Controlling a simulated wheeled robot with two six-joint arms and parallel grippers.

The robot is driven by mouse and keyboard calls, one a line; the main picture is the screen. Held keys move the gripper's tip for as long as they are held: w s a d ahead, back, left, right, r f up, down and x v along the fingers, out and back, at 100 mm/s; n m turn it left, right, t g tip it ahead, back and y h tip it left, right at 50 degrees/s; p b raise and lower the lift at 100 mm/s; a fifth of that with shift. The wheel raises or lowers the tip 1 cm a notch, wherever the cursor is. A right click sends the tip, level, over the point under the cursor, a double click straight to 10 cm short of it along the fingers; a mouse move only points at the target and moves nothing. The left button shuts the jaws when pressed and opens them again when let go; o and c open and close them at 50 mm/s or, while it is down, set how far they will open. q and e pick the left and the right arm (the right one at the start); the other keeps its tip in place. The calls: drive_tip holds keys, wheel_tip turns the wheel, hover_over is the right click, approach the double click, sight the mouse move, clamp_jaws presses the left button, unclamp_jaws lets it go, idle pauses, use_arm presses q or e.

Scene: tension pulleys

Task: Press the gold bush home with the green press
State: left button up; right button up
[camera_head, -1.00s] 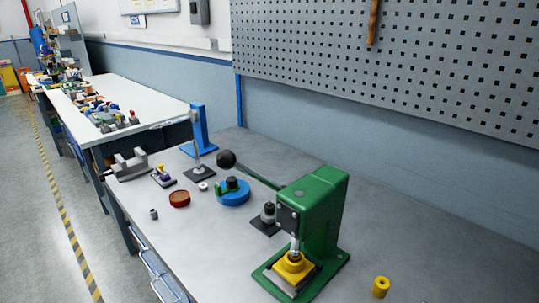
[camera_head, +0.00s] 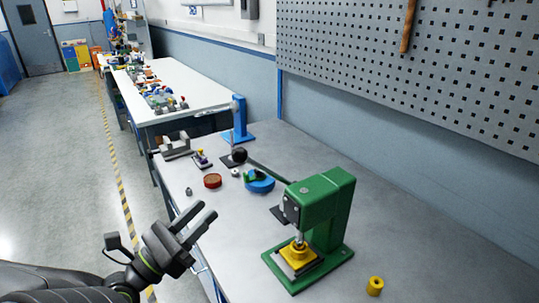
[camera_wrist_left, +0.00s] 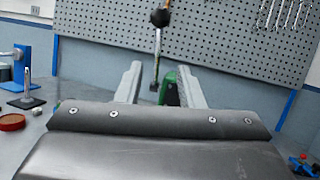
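The green press (camera_head: 325,205) stands on the bench, its lever reaching back left to a black ball knob (camera_head: 239,156). A yellow piece with a round raised top (camera_head: 298,251) sits on the press base, under the silver ram. Whether the ram touches it is unclear. A separate gold cylinder with a hole (camera_head: 375,286) stands on the bench right of the press. My left gripper (camera_head: 209,209) is open and empty, left of the press near the bench's front edge. In the left wrist view the knob (camera_wrist_left: 160,17) and lever show beyond and between the spread fingers (camera_wrist_left: 161,82). My right gripper is out of view.
A blue round fixture (camera_head: 259,182), a red-brown disc (camera_head: 212,181), a small grey cylinder (camera_head: 188,191), a grey vise (camera_head: 175,147) and a blue stand (camera_head: 238,120) occupy the far left bench. The pegboard wall (camera_head: 420,70) lies behind. Bench right of the press is mostly clear.

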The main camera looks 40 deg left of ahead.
sight(269, 174)
use_arm(q)
drive_tip(key=p+x, duration=0.2)
drive_tip(key=x, duration=0.6)
drive_tip(key=p+x, duration=0.2)
drive_tip(key=x, duration=0.6)
drive_tip(key=shift+a+r, duration=0.1)
drive_tip(key=shift+a, duration=0.1)
drive_tip(key=shift+w+d+r+p, duration=0.1)
drive_tip(key=shift+w+p, duration=0.2)
drive_tip(key=shift+w, duration=0.3)
clamp_jaws()
